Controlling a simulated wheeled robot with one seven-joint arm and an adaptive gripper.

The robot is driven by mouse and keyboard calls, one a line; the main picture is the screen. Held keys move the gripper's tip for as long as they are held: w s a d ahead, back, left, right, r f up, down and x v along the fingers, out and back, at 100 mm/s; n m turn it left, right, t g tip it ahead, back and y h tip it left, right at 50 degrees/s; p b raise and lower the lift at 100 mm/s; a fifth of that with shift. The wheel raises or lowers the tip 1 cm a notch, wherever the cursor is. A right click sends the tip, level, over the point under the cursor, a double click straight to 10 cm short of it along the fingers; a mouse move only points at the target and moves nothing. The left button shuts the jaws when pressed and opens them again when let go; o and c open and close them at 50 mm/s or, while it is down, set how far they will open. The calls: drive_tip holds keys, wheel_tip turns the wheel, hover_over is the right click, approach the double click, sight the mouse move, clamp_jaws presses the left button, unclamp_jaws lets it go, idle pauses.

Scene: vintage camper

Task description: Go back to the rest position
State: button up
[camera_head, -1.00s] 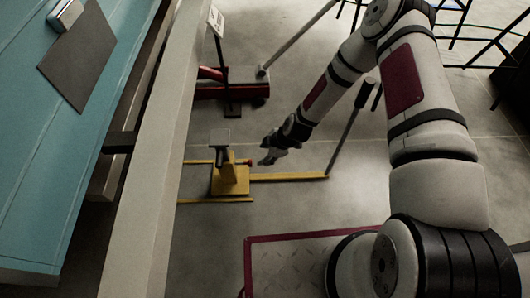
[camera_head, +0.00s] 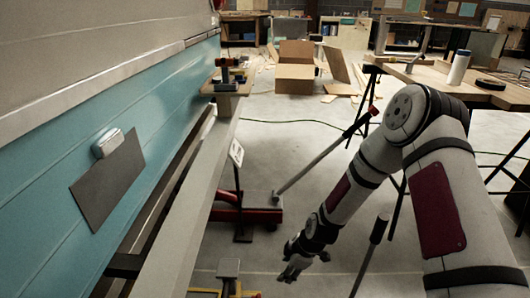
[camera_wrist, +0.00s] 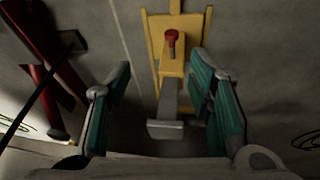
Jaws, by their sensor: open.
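My gripper (camera_head: 290,269) hangs low at the end of my arm in the head view, pointing down to the left over the concrete floor. In the wrist view my gripper (camera_wrist: 165,100) has its two teal-lined fingers spread wide apart. Nothing is held between them. A yellow jack stand (camera_wrist: 164,50) with a red-tipped knob and a grey top plate shows between and beyond the fingers, apart from them. In the head view the grey top (camera_head: 228,268) of this stand shows at the bottom edge; most of it is cut off.
The teal camper side (camera_head: 60,170) with a pale rail (camera_head: 185,225) runs along the left. A red floor jack (camera_head: 245,212) stands beyond my gripper. Cardboard boxes (camera_head: 295,72) and a wooden table (camera_head: 490,92) are farther back. Open floor lies in the middle.

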drive_tip(key=s+d+r+m+h, duration=0.1)
drive_tip(key=s+d+r+m, duration=0.25)
drive_tip(key=r, duration=0.65)
drive_tip(key=s+d+r+m+g+h, duration=0.1)
drive_tip(key=s+d+r+m, duration=0.2)
drive_tip(key=r, duration=0.7)
drive_tip(key=s+d+r+m+h, duration=0.1)
drive_tip(key=s+d+r+m, duration=0.3)
drive_tip(key=r, duration=0.7)
drive_tip(key=s+d+r+m, duration=0.1)
drive_tip(key=s+r+m, duration=0.35)
drive_tip(key=s, duration=0.85)
drive_tip(key=s+r+m, duration=0.2)
drive_tip(key=s+r, duration=0.5)
drive_tip(key=s, duration=0.6)
wheel_tip(320, 180, up, 34)
drive_tip(key=t+p, duration=0.3)
drive_tip(key=p, duration=3)
drive_tip(key=shift+d+r+h, duration=0.15)
drive_tip(key=shift+d+h, duration=0.15)
drive_tip(key=shift+d, duration=0.05)
drive_tip(key=shift+w, duration=0.1)
drive_tip(key=shift+c, duration=0.6)
